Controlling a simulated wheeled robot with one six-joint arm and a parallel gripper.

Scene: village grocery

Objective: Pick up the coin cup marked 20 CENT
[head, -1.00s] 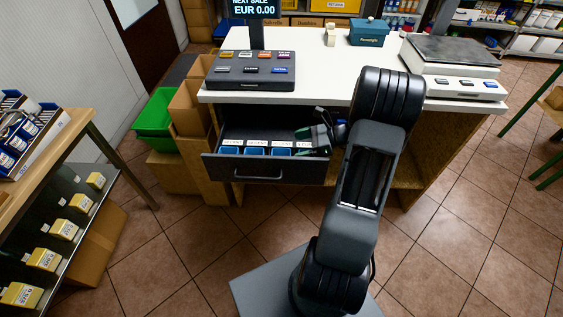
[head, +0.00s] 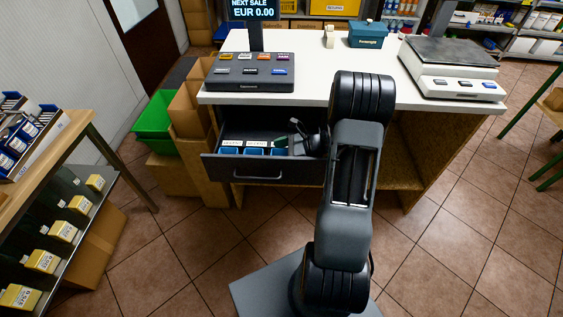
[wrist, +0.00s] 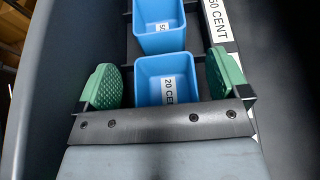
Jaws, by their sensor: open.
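The coin cup marked 20 CENT (wrist: 146,89) is a blue open-topped cup in the wrist view, standing in the open drawer (head: 218,170). Its white label shows on its inner side, partly cut off by my gripper's body. My gripper (wrist: 164,84) is open, with one green finger pad on each side of this cup. Gaps show between the pads and the cup walls. Another blue cup (wrist: 158,43), its label only partly readable, stands directly beyond it. In the head view my gripper (head: 297,136) is over the drawer's right part, and I cannot tell the 20 CENT cup there.
A 50 CENT label (wrist: 217,22) is on the drawer's divider strip. Several blue cups (head: 254,151) stand along the drawer front. The white counter (head: 315,75) overhangs the drawer, with a dark key panel (head: 250,86) and a scale (head: 455,85) on it. A green crate (head: 153,115) is at left.

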